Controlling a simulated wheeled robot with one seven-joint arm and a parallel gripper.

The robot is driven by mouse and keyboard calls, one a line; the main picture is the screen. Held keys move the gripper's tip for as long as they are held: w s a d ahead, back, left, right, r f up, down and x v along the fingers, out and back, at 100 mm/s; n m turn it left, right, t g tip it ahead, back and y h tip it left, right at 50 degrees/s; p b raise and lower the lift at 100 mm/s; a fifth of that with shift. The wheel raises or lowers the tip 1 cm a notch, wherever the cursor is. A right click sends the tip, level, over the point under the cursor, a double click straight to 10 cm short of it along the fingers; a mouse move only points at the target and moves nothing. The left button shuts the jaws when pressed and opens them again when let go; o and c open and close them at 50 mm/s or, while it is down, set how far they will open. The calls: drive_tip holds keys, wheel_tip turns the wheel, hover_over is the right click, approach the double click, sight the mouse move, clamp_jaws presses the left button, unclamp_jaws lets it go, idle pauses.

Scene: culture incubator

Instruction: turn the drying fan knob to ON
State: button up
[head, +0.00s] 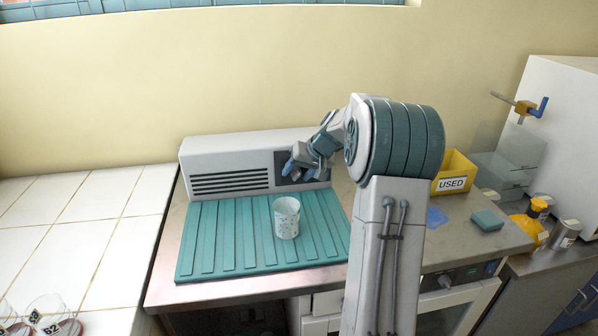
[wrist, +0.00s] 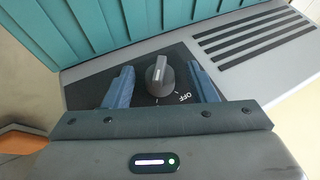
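The drying fan is a pale grey box (head: 225,158) with dark slots, behind a teal ribbed mat. Its knob (wrist: 159,75) is round and dark grey with a raised grip, on a black panel (wrist: 185,65). The word OFF is printed beside the knob; I cannot see an ON mark. My gripper (wrist: 162,88) is open, with one blue finger on each side of the knob and visible space between. In the head view, my gripper (head: 303,165) is in front of the panel (head: 290,172) and hides the knob.
The teal mat (head: 215,240) lies in front of the fan with a speckled white cup (head: 286,218) on it. A yellow bin (head: 455,172) marked USED, a teal block (head: 487,220) and a yellow bottle (head: 530,222) stand on the right. White tiles (head: 110,215) lie at the left.

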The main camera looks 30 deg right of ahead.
drive_tip(key=shift+d+r, duration=0.1)
drive_tip(key=v, duration=1.3)
drive_tip(key=shift+s+r, duration=0.25)
drive_tip(key=shift+r, duration=0.05)
drive_tip(key=s+a+n+g+p, duration=0.15)
drive_tip(key=s+a, duration=0.35)
drive_tip(key=a, duration=0.6)
drive_tip(key=s+a+f+h+p, duration=0.1)
drive_tip(key=s+a, duration=0.3)
drive_tip(key=s, duration=0.3)
drive_tip(key=s+a+f+n+g+h+p, duration=0.1)
drive_tip(key=s+a+f, duration=0.1)
drive_tip(key=s+a, duration=0.2)
drive_tip(key=s+a+f+n+g+h+p, duration=0.1)
drive_tip(key=s+a, duration=0.3)
drive_tip(key=s, duration=0.6)
drive_tip(key=shift+s+f+p, duration=0.2)
drive_tip(key=shift+f+p, duration=0.05)
drive_tip(key=shift+p, duration=0.35)
drive_tip(key=c, duration=0.3)
drive_tip(key=shift+d, duration=0.1)
